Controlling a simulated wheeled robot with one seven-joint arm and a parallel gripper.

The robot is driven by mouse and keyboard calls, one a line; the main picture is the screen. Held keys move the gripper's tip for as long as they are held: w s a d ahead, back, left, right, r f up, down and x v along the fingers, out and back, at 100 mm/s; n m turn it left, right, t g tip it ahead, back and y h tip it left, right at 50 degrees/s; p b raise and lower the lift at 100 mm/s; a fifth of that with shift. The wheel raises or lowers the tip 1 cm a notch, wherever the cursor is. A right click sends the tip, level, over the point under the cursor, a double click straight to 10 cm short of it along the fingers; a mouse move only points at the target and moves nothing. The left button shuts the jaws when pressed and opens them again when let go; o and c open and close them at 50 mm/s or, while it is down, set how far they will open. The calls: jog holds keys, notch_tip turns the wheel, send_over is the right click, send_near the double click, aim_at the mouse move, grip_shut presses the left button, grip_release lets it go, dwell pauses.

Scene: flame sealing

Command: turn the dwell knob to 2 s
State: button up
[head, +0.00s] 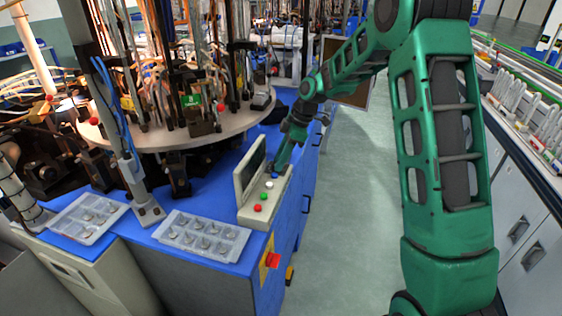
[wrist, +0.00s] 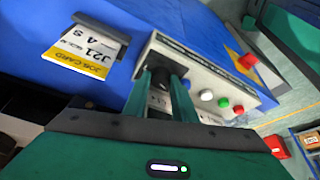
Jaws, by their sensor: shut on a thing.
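The dwell knob (wrist: 160,76) is a dark round knob at the left end of a pale control box (wrist: 200,71) in the wrist view. My gripper (wrist: 163,80) is shut on the knob, with one green finger on each side. The fingers hide much of the knob and the scale around it, so I cannot read its setting. In the head view my gripper (head: 276,172) comes down on the far end of the control box (head: 262,217), and the knob is hidden there.
White (wrist: 206,95), green (wrist: 223,103) and red (wrist: 238,109) buttons sit on the box beside the knob. A raised screen panel (head: 249,170) stands along the box. Trays of small parts (head: 203,237) lie on the blue bench. A round machine table (head: 235,121) stands behind.

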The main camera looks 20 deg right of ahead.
jog(key=n+g, duration=0.1)
jog(key=n, duration=0.3)
jog(key=shift+w+n+g, duration=0.15)
jog(key=shift+n+g, duration=0.15)
jog(key=shift+g, duration=0.1)
dwell(0.4)
jog(key=o, duration=0.8)
jog(key=shift+c, duration=0.2)
jog(key=shift+r, duration=0.2)
jog(key=v, duration=1)
jog(key=shift+w, duration=0.15)
jog(key=shift+d+r, duration=0.15)
